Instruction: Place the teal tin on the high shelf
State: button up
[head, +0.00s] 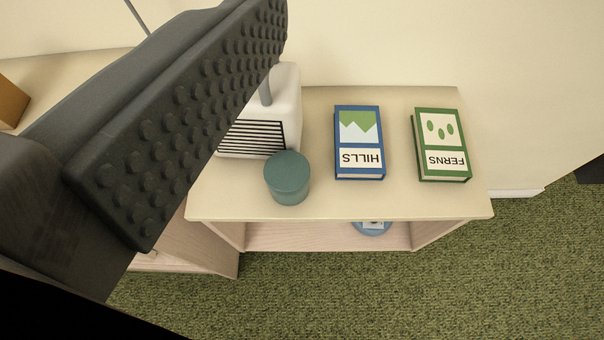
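The teal tin (288,178) is a short round can with a flat lid. It stands upright on the pale top board (400,205) of a wooden shelf unit, near the front edge and left of the middle. My gripper (190,120) shows as one large dark finger crossing the upper left of the view, its studded pad bare. The other finger is out of view. The finger passes to the left of the tin in the picture, and nothing is held against the pad. I cannot tell which board is the high shelf.
A white box with a black grille (288,105) stands just behind the tin, partly hidden by my finger. A blue HILLS book (360,142) and a green FERNS book (440,144) lie to the right. A blue round item (371,229) sits on the lower board. Green carpet (400,300) lies in front.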

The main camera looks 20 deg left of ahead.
jog(key=w+a+f+n+y+b, duration=0.1)
jog(key=w+a+f, duration=0.1)
jog(key=f, duration=0.8)
jog(key=w+a+f+y+b, duration=0.1)
jog(key=w+a+f, duration=0.1)
jog(key=f, duration=0.7)
jog(key=n+g+y, duration=0.2)
send_near(282, 192)
jog(key=w+f, duration=0.1)
jog(key=w+p, duration=0.1)
jog(key=p, duration=0.2)
jog(key=w+a+p, duration=0.1)
jog(key=p, duration=0.2)
jog(key=shift+f, duration=0.1)
jog(key=shift+w+p, duration=0.1)
jog(key=shift+p, duration=0.35)
jog(key=p, duration=0.3)
jog(key=shift+w+a+f, duration=0.1)
jog(key=shift+w+f, duration=0.1)
